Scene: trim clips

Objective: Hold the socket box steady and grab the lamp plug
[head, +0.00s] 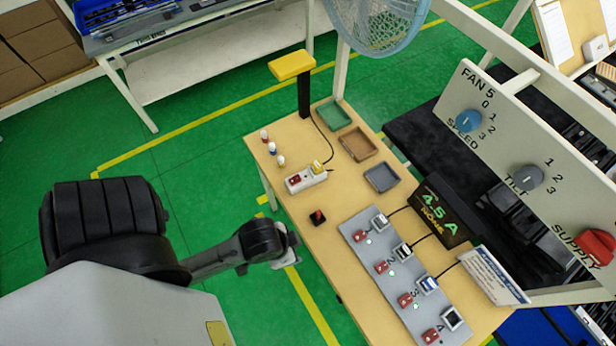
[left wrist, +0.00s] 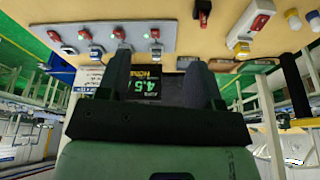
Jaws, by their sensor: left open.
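The white socket box (head: 306,181) with a red switch lies near the left edge of the wooden table. The yellow lamp plug (head: 318,167) sits at its right end, with a black cord running to the yellow-headed lamp (head: 291,66). In the left wrist view the socket box (left wrist: 250,22) and yellow plug (left wrist: 243,48) are at upper right, outside the jaws. My left gripper (left wrist: 160,62) is open and empty between its fingers. In the head view it (head: 287,240) is beside the table's left edge, below and apart from the box; its fingers are unclear there. My right gripper is not in view.
Small bottles (head: 272,148) stand behind the box, and a small red switch (head: 317,217) is in front. A grey strip (head: 357,238) carries several switches and plugs. Coloured trays (head: 334,114), a current display (head: 440,211) and a large control panel (head: 540,170) are to the right.

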